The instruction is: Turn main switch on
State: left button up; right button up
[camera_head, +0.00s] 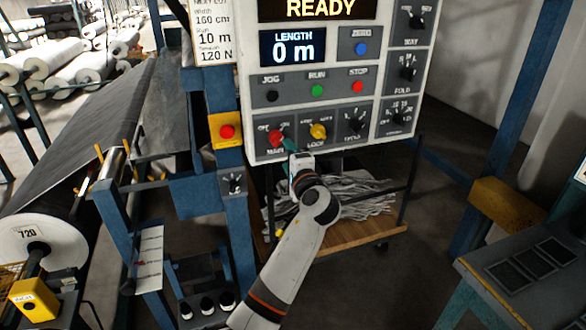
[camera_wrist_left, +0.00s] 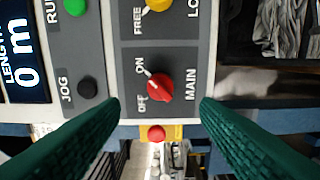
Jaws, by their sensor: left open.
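The main switch is a red knob (camera_head: 275,138) at the lower left of the white control panel (camera_head: 343,105). In the left wrist view the knob (camera_wrist_left: 160,88) is clear, and its white pointer is turned toward the ON label. The display (camera_head: 318,8) above reads READY. My left gripper (camera_head: 288,144) is in front of the panel, just right of and below the knob in the head view. In the left wrist view its green fingers (camera_wrist_left: 159,107) are spread wide, with the knob in the gap between them and no contact visible. My right gripper is not in view.
A yellow knob (camera_head: 318,131) labelled LOCK sits right of the main switch. Black, green and red buttons lie above it. A red emergency button (camera_head: 227,131) on a yellow box is to the left. A cart with grey scraps (camera_head: 350,197) stands below the panel.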

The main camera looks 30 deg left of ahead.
pick_arm(q)
jog(key=shift+b+v, duration=0.3)
jog(key=shift+v, duration=1.45)
jog(key=d+f+m+h, duration=0.35)
jog(key=f+h, duration=0.25)
jog(key=f, duration=1.6)
jog(key=s+d+f+n+g+h, duration=0.15)
jog(key=s+f, duration=0.35)
jog(key=f, duration=0.6)
jog(key=s+d+f+g+h, duration=0.25)
jog(key=s+f, duration=0.25)
jog(key=f, duration=0.7)
jog(key=s+d+f+n+g+h, duration=0.3)
jog(key=s+f, duration=1.3)
jog(key=s, duration=0.3)
jog(key=s+f+n+g, duration=0.1)
jog(key=s+f+n, duration=0.1)
jog(key=s, duration=1)
jog(key=s+f+n+g, duration=0.2)
jog(key=s+f, duration=0.3)
jog(key=s, duration=0.7)
jog(key=shift+s+a+n+g+h, duration=0.3)
jog(key=shift+s+a+n+h, duration=0.05)
jog(key=shift+a+n+h, duration=0.1)
